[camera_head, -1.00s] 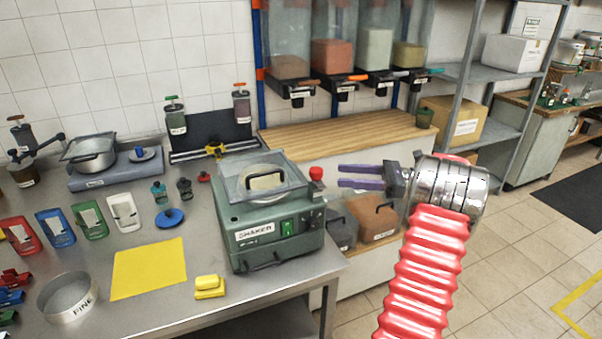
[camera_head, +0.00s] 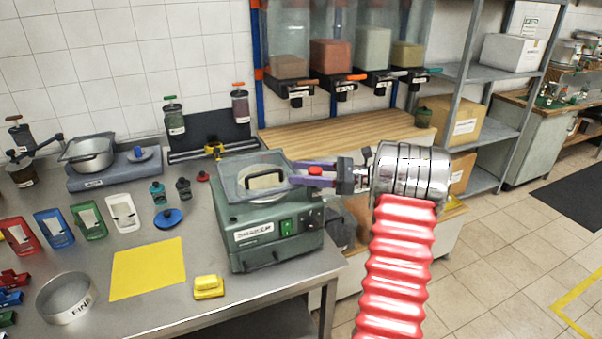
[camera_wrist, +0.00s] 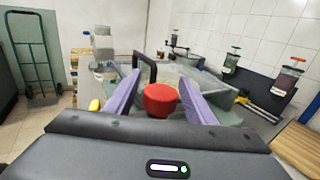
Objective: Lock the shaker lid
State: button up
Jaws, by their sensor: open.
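The green shaker (camera_head: 262,231) stands on the steel bench, with its clear lid (camera_head: 236,166) lying over the top and a black handle (camera_head: 264,181) on it. A red knob (camera_head: 316,170) sits at the shaker's right side. My gripper (camera_head: 292,174) is beside the knob at the lid's right edge, fingers pointing left. In the wrist view the red knob (camera_wrist: 160,99) lies between my two purple open fingers (camera_wrist: 158,92), with no clear contact. The lid's black handle (camera_wrist: 147,68) rises beyond it.
A yellow sheet (camera_head: 148,268), a yellow block (camera_head: 208,287) and a sieve ring (camera_head: 67,298) lie on the bench left of the shaker. A wooden counter (camera_head: 350,131) with dispensers stands behind. Open floor lies to the right.

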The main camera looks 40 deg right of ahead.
jog(key=shift+w+a, duration=0.15)
jog(key=shift+w, duration=0.05)
jog(key=shift+c, duration=0.6)
jog(key=c, duration=1)
